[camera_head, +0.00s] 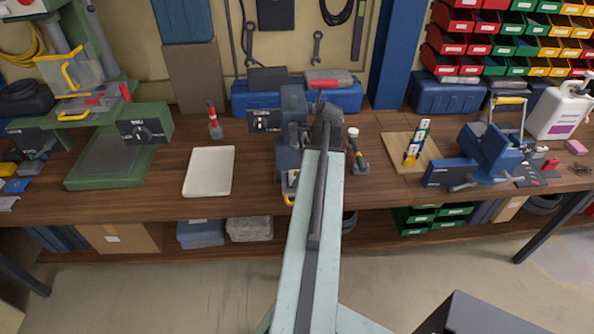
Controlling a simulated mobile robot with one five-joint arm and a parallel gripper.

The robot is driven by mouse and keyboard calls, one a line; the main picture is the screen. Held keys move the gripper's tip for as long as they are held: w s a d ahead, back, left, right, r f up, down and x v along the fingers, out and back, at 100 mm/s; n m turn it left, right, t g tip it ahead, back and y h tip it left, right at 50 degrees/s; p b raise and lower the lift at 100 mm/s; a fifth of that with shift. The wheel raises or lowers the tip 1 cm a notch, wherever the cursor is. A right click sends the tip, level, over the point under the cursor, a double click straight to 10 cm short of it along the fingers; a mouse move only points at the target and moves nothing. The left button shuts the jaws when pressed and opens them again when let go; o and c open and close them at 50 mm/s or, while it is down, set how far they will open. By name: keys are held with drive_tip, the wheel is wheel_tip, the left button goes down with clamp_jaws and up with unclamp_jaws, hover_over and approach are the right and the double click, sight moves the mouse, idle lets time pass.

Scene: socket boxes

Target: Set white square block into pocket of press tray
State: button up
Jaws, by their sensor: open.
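My arm reaches up the middle of the view, and my gripper (327,112) is at its far dark end, over the back of the bench. Its fingers are small and hard to make out, but the jaws are open and no block shows in them. I cannot pick out the white square block for certain. A flat, empty-looking cream tray (209,171) lies to the left. I see no clear pocket, and cannot tell which tray is the press tray.
A green press (105,155) stands at the left. A dark blue machine (290,125) is close left of my gripper, partly behind my arm. A white-topped tool (355,150) stands close right. A blue vise-like machine (487,155) and white jug (560,108) are farther right.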

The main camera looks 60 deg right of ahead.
drive_tip(key=p+v, duration=0.6)
drive_tip(key=v, duration=0.1)
drive_tip(key=shift+r, duration=0.25)
drive_tip(key=w+a+f+n+g, duration=0.1)
drive_tip(key=w+a+n+g, duration=0.2)
drive_tip(key=w+a+n, duration=1.5)
drive_tip(key=w+a+n+h, duration=0.1)
drive_tip(key=w+a+n, duration=0.1)
drive_tip(key=a, duration=0.9)
drive_tip(key=w+a+n, duration=0.2)
drive_tip(key=a+n, duration=0.3)
drive_tip(key=a, duration=0.6)
drive_tip(key=w+a+n+h, duration=0.1)
drive_tip(key=a+n, duration=0.3)
drive_tip(key=a, duration=0.7)
drive_tip(key=shift+w+f+g+h, duration=0.3)
drive_tip(key=shift+w+f+g, duration=0.15)
drive_tip(key=shift+w, duration=0.15)
